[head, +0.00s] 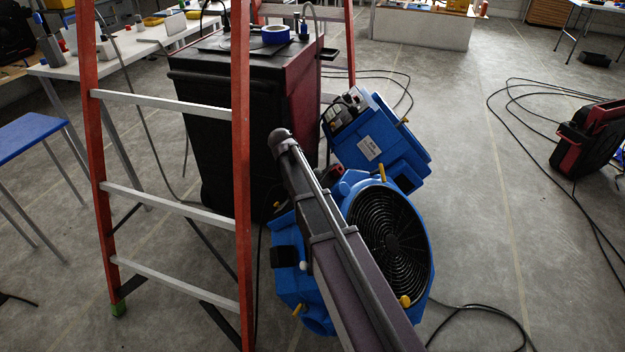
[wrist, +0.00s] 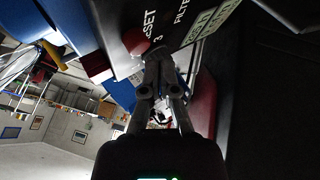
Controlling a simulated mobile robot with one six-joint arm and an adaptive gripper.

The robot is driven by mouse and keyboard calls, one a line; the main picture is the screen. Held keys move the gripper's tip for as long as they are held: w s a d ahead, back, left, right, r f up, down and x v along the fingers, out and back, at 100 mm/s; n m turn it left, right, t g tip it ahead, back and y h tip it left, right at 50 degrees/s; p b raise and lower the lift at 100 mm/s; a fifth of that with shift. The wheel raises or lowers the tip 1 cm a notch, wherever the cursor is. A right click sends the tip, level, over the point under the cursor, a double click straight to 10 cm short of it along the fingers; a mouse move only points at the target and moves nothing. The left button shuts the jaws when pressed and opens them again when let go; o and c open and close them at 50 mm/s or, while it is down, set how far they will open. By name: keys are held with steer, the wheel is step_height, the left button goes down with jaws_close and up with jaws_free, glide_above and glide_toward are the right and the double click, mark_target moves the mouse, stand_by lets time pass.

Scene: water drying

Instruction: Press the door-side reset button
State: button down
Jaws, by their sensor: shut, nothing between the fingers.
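In the wrist view my gripper (wrist: 158,58) is shut and empty. Its tips are at a dark panel (wrist: 165,32) with white lettering that reads "RESET", "3" and "FILTER", the first letter partly cut off. A dark red round button (wrist: 133,38) sits beside the lettering, just left of the fingertips. I cannot tell whether the tips touch the panel or button. In the head view my arm crosses the blue machines, and my gripper is hidden. Which button is door-side is unclear.
A blue fan unit (head: 390,235) stands close beside my arm. An orange ladder (head: 242,190) and a black-and-red bin (head: 215,130) stand left. Black cables (head: 500,330) lie on the floor. A red-and-black reel (head: 592,140) is at right.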

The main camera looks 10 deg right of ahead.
steer(key=shift+w+a+r+p, duration=0.6)
steer(key=shift+a+r+p, duration=0.1)
steer(key=shift+r+p, duration=0.15)
steer(key=shift+w+a+r+p, duration=0.6)
steer(key=shift+a+r+p, duration=0.1)
steer(key=shift+r+p, duration=0.1)
steer(key=shift+s, duration=0.1)
